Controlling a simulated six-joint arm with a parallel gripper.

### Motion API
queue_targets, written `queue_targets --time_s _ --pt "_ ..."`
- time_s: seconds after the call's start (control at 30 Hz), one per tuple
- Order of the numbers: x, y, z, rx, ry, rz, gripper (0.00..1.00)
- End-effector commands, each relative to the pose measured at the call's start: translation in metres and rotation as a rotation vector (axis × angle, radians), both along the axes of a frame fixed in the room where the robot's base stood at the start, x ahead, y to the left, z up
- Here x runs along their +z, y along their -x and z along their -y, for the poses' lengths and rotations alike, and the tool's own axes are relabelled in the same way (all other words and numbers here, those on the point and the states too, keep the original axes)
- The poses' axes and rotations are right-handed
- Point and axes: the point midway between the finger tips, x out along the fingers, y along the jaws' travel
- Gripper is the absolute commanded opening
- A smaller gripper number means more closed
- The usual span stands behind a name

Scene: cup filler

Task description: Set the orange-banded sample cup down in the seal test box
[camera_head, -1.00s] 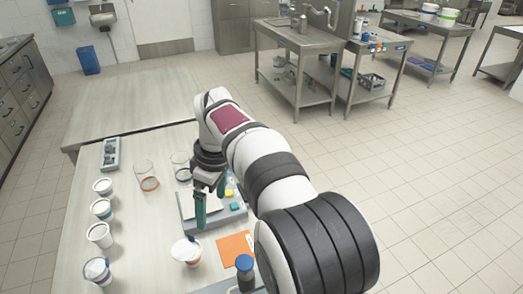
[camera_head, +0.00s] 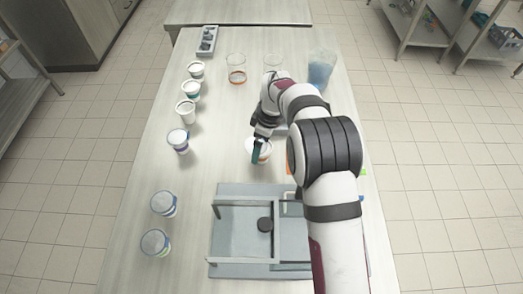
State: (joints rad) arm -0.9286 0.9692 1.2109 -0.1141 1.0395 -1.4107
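The orange-banded sample cup (camera_head: 264,154) is white and stands upright mid-table, partly hidden by my gripper. My gripper (camera_head: 257,151) reaches down over it, with one teal finger in front of the cup's left side. The other finger is not clearly visible, so I cannot tell whether the fingers touch or hold the cup. The seal test box (camera_head: 237,262) is a grey, clear-walled frame on a grey base, nearer than the cup. A dark round knob or disc (camera_head: 264,225) shows at its right side.
Two clear beakers (camera_head: 237,77) and a blue-filled container (camera_head: 320,72) stand farther back. An orange sheet (camera_head: 289,164) lies right of the cup. The table between the left cups and the box is clear.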

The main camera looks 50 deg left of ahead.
Motion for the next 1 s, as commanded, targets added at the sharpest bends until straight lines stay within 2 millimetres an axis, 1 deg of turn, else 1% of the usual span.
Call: queue_targets --time_s 0.17,0.3,0.37,0.4,0.57,0.6,0.63,0.67,0.87,1.0 --pt "0.000 0.000 0.000 0.000 0.000 0.001 1.00" --pt "0.000 0.000 0.000 0.000 0.000 0.001 0.75" --pt "0.000 0.000 0.000 0.000 0.000 0.001 0.64" --pt "0.000 0.000 0.000 0.000 0.000 0.001 0.57" --pt "0.001 0.000 0.000 0.000 0.000 0.001 0.28" --pt "0.001 0.000 0.000 0.000 0.000 0.001 0.21" --pt "0.001 0.000 0.000 0.000 0.000 0.001 0.19" --pt "0.001 0.000 0.000 0.000 0.000 0.001 0.10" --pt "0.002 0.000 0.000 0.000 -0.001 0.001 0.10" --pt "0.011 -0.001 -0.001 0.002 -0.002 0.003 0.10"
